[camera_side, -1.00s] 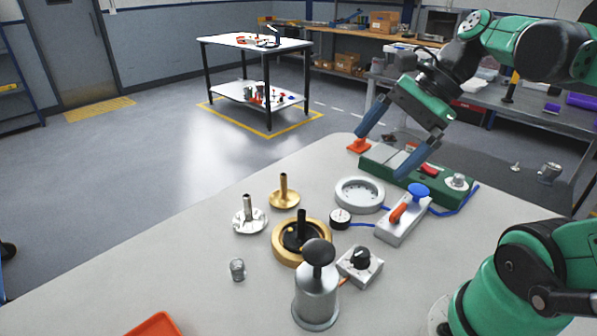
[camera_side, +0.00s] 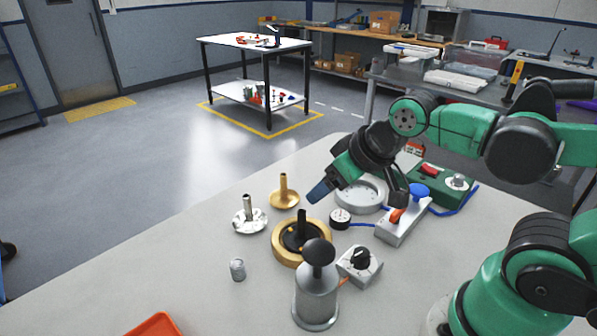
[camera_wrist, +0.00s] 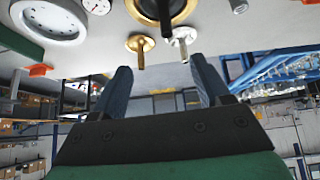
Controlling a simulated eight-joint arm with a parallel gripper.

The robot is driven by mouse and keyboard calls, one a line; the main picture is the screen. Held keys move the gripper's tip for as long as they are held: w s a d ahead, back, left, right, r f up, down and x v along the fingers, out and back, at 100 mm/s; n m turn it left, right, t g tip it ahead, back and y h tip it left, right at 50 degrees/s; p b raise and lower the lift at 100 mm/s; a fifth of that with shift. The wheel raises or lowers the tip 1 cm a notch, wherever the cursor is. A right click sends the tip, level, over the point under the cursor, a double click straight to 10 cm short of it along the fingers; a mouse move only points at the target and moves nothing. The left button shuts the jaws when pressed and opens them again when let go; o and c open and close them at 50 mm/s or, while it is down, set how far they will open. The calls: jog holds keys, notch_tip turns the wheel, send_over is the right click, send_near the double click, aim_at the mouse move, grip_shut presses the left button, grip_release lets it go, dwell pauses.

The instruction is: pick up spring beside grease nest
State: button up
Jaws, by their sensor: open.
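The spring (camera_side: 237,269) looks like a small grey coiled cylinder standing upright on the pale table, left of a gold ring with a black post (camera_side: 287,253). I cannot tell for sure which part is the grease nest. What seems to be the spring also shows at the top edge of the wrist view (camera_wrist: 239,6), partly cut off. My gripper (camera_side: 318,192) is above the table, up and to the right of the spring, tilted down-left. In the wrist view its two blue fingers (camera_wrist: 160,66) are apart with nothing between them.
A silver stemmed part (camera_side: 249,218) and a gold stemmed part (camera_side: 284,194) stand behind the ring. A grey canister with a black knob (camera_side: 316,290) and a knob box (camera_side: 360,265) stand at front right. An orange tray (camera_side: 155,326) is at the front edge. Table around the spring is clear.

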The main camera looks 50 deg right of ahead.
jog(key=n, duration=0.1)
jog(key=n+h, duration=0.7)
jog(key=n, duration=1.4)
send_over(238, 262)
jog(key=f, duration=0.8)
jog(key=shift+s+d+f, duration=0.1)
jog(key=shift+s+d, duration=0.1)
jog(key=shift+s, duration=0.15)
jog(key=a+f+n, duration=0.1)
jog(key=s+a+f+n+t+h, duration=0.1)
jog(key=a+f+n+t+h, duration=0.1)
jog(key=shift+s+n, duration=0.4)
jog(key=shift+s+a+f+n, duration=0.25)
jog(key=shift+f+n, duration=0.15)
jog(key=shift+n, duration=0.1)
jog(key=shift+t+h, duration=0.3)
jog(key=shift+x, duration=2.7)
